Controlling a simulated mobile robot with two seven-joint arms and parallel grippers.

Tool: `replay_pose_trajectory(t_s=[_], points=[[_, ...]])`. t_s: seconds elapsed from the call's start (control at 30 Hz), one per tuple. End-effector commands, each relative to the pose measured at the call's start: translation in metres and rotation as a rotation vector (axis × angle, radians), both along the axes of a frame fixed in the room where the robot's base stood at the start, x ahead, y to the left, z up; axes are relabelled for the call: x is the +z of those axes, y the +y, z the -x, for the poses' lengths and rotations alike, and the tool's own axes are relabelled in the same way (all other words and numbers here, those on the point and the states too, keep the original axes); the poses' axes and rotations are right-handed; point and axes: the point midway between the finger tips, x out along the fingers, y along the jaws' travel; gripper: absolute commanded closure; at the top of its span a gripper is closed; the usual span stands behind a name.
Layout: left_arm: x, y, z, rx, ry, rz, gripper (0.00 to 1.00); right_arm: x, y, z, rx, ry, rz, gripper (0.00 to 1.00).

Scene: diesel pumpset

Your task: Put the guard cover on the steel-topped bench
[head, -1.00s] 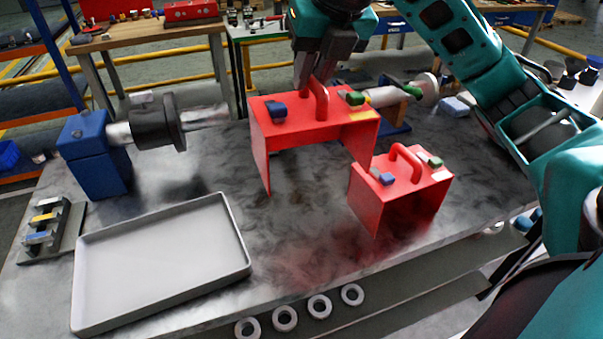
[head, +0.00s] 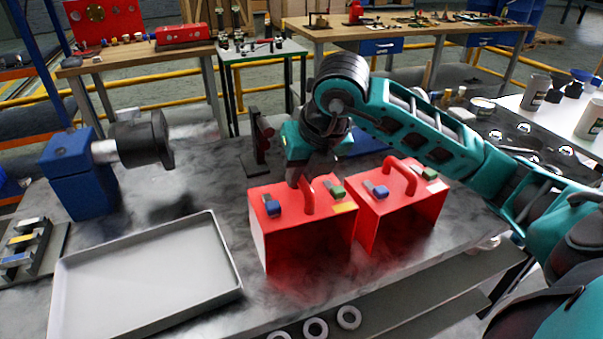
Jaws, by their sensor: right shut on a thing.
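The guard cover (head: 303,228) is a red open-sided box with a red handle and blue and green pieces on top. My right gripper (head: 303,183) is shut on its handle from above. A second, similar red cover (head: 400,215) stands close on its right. Both are at the front of the grey, mottled metal-looking bench top (head: 205,190). The held cover's lower edge is at or very near the surface; I cannot tell whether it bears on it. My left gripper is out of view.
A grey tray (head: 228,245) lies left of the held cover. A blue block with a shaft and dark coupling (head: 140,140) stands at the back left. A dark upright stand (head: 259,140) is behind. Several rings (head: 315,328) lie on a lower shelf in front.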

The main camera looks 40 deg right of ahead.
Motion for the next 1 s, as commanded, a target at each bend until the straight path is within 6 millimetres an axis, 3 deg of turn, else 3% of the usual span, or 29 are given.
replay_pose_trajectory(t_s=[0.2,0.23,0.5,0.77,1.0], points=[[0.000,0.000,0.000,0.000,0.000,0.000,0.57,0.000,0.000,-0.001,-0.001,-0.005,0.000,1.00],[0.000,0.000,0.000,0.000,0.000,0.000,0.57,-0.002,0.000,0.000,-0.001,-0.001,0.001,0.79],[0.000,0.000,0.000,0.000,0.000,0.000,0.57,-0.001,0.000,0.000,-0.001,-0.001,0.001,0.55],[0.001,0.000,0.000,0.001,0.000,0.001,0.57,0.001,0.000,0.001,0.000,-0.002,0.001,0.55],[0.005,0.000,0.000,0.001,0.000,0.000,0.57,0.036,-0.001,0.014,0.000,-0.008,0.002,0.55]])
